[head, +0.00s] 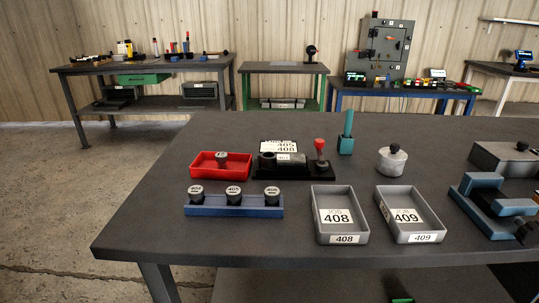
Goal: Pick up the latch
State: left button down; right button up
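I cannot tell for certain which part is the latch. A small dark-and-grey part (221,157) sits in the red tray (215,176) at the left back of the near table. In front of it, a blue rack (250,212) holds three black round parts (233,196) with white numbered tops; the middle one seems to read 405. Behind these, a black fixture (285,160) has a red-knobbed lever (319,152) and a card reading 405 and 408. Neither of my grippers is in view.
Two grey bins, labelled 408 (317,217) and 409 (431,212), stand front centre. A teal tool in a holder (346,143), a grey lidded pot (392,160) and a blue vise (483,212) stand farther right. The table's front left (150,235) is clear. Other benches stand behind.

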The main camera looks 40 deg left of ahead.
aim_at(283, 161)
jog(key=u, duration=1.05)
jog(key=l+u, duration=0.25)
jog(key=l, duration=0.2)
jog(key=k+l+u, duration=0.1)
jog(key=l+u, duration=0.15)
jog(key=l, duration=0.15)
jog(key=k+l+u, duration=0.2)
jog(key=l, duration=0.2)
jog(key=l+u, duration=0.25)
jog(key=l, duration=0.15)
jog(key=k, duration=0.05)
